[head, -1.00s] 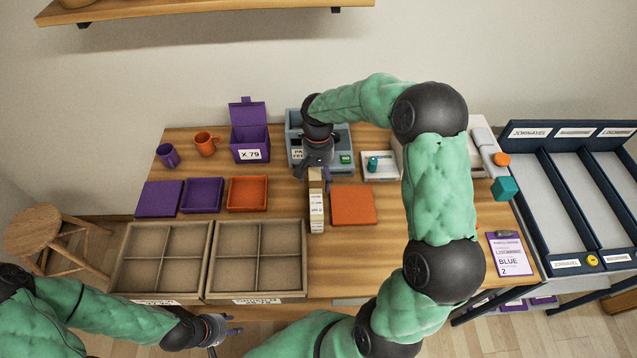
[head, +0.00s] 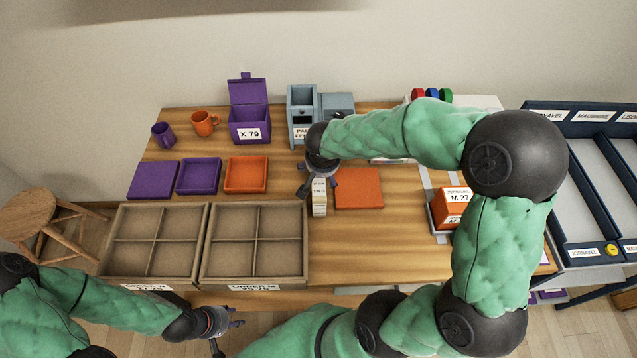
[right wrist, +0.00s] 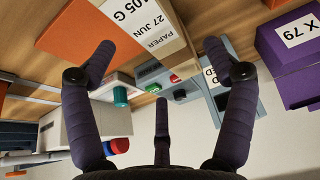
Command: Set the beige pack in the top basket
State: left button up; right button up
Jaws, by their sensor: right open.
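In the right wrist view the pack (right wrist: 150,28) shows a label with "PAPER", "27 JUN" and "105 G". My right gripper (head: 318,186) is over the pack's back end in the head view, open, with nothing visibly held; in the right wrist view its fingers (right wrist: 158,62) are spread, the pack beyond them. My left gripper (head: 230,328) is open and empty in front of the table. I cannot make out a top basket in these frames.
Two divided trays (head: 205,245) fill the table's front left. The orange-red square (head: 358,188) lies close right of the pack. A grey-blue machine (head: 302,100) and a purple box (head: 249,120) stand behind. Bare table lies in front of the pack.

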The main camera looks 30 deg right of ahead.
jog(key=b+x, duration=0.2)
jog(key=x, duration=0.7)
jog(key=shift+s+f+b, duration=0.1)
jog(key=shift+b, duration=0.2)
jog(key=shift+c, duration=0.3)
grip_shut()
